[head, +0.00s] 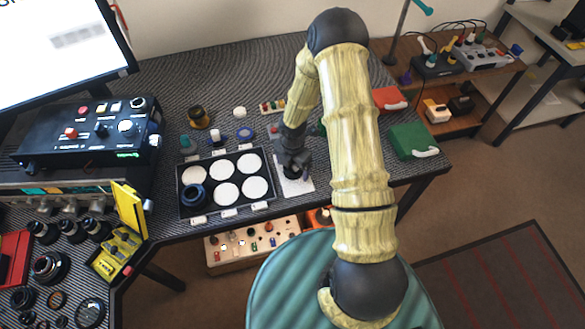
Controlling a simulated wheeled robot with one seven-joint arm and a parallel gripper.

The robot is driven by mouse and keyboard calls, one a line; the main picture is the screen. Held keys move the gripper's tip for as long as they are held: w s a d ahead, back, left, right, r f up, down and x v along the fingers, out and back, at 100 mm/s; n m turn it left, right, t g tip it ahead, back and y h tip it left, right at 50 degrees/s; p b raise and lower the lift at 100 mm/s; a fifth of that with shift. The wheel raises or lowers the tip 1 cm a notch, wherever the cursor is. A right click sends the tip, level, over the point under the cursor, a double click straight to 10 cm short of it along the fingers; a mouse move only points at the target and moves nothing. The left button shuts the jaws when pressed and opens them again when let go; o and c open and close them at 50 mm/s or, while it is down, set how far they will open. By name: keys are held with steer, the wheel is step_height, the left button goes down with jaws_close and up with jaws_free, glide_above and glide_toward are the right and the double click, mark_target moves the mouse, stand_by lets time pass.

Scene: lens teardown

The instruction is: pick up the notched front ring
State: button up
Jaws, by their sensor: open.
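My gripper (296,172) is open and points down over a small white pad (298,188) at the front of the striped table. A dark object shows between and below the fingers on the pad. It is too small and too covered to tell whether it is the notched front ring or whether the fingers touch it. I cannot pick out the notched front ring with certainty elsewhere. A dark lens part (194,196) sits in the front left compartment of the black tray, left of my gripper.
The black tray (211,208) has several round white pads. Small parts, including a brown-gold one (198,117), stand behind it. A control box (85,132) stands left; a green case (412,141) and red case (389,100) lie right. A teal stool (285,285) stands in front.

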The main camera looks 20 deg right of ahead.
steer(key=c, duration=1.1)
steer(key=shift+r, duration=0.15)
steer(key=shift+c, duration=0.2)
step_height(320, 180, up, 10)
steer(key=shift+p, duration=0.3)
